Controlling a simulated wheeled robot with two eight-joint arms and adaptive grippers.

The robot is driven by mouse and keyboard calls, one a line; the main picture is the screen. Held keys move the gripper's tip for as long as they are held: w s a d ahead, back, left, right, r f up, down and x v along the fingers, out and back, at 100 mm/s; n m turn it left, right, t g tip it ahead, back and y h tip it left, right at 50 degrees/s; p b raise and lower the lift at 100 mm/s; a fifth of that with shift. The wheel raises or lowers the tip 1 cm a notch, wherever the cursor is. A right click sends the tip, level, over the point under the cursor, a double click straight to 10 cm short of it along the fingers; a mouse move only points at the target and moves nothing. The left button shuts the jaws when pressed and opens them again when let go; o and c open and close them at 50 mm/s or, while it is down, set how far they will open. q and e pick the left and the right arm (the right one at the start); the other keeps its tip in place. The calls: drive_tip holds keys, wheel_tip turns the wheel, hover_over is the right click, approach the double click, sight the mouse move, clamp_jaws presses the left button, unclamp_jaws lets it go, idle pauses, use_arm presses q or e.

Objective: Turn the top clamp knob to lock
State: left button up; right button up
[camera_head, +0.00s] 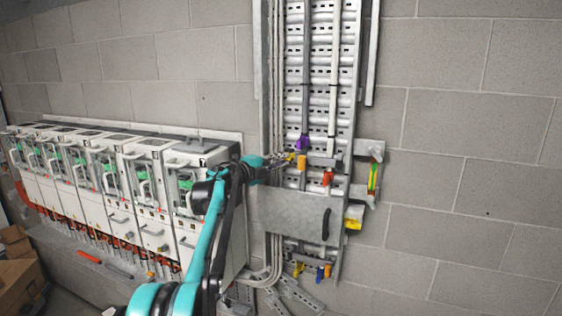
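Several small coloured clamp knobs sit on a vertical metal cable tray (320,75). The highest is a purple knob (303,141). An orange knob (302,162) is just below it, and a red knob (328,178) is lower right. I cannot tell which is the task's top knob or whether any is locked. My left gripper (286,159) is at the tray's left side, beside the orange knob and just below the purple one. Its fingers are small, and I cannot tell whether they touch a knob or are open. My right gripper is not in view.
A row of grey drive cabinets (120,185) stands on the left, close to my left arm. A grey panel with a black handle (325,226) covers the lower tray. A yellow part (354,216) sticks out at its right. Cardboard boxes (18,280) are at lower left.

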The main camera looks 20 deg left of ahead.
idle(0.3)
use_arm(q)
drive_tip(key=v, duration=1.2)
drive_tip(key=shift+w, duration=0.1)
drive_tip(key=s+d+f+n+g+y+b, duration=0.2)
drive_tip(key=s+d+f+n+b, duration=0.5)
drive_tip(key=f, duration=1.6)
drive_tip(key=s+d+f+n+g+y+b, duration=0.2)
drive_tip(key=s+d+f+n+g+b, duration=0.2)
drive_tip(key=s+f+b, duration=1.2)
drive_tip(key=s+d+f+n+g+y+b, duration=0.1)
drive_tip(key=s+d+f+n+g+b, duration=0.2)
drive_tip(key=s+d+f+n+b, duration=0.8)
drive_tip(key=shift+s+d+f+g+y+b, duration=0.15)
drive_tip(key=shift+d+f+b, duration=0.6)
drive_tip(key=shift+f, duration=2.8)
drive_tip(key=shift+s+d+f+g+y+b, duration=0.15)
drive_tip(key=shift+d+f+b, duration=0.6)
drive_tip(key=shift+f, duration=2.8)
drive_tip(key=shift+s+d+f+g+y+b, duration=0.15)
drive_tip(key=shift+d+f+b, duration=0.6)
drive_tip(key=shift+f, duration=2.75)
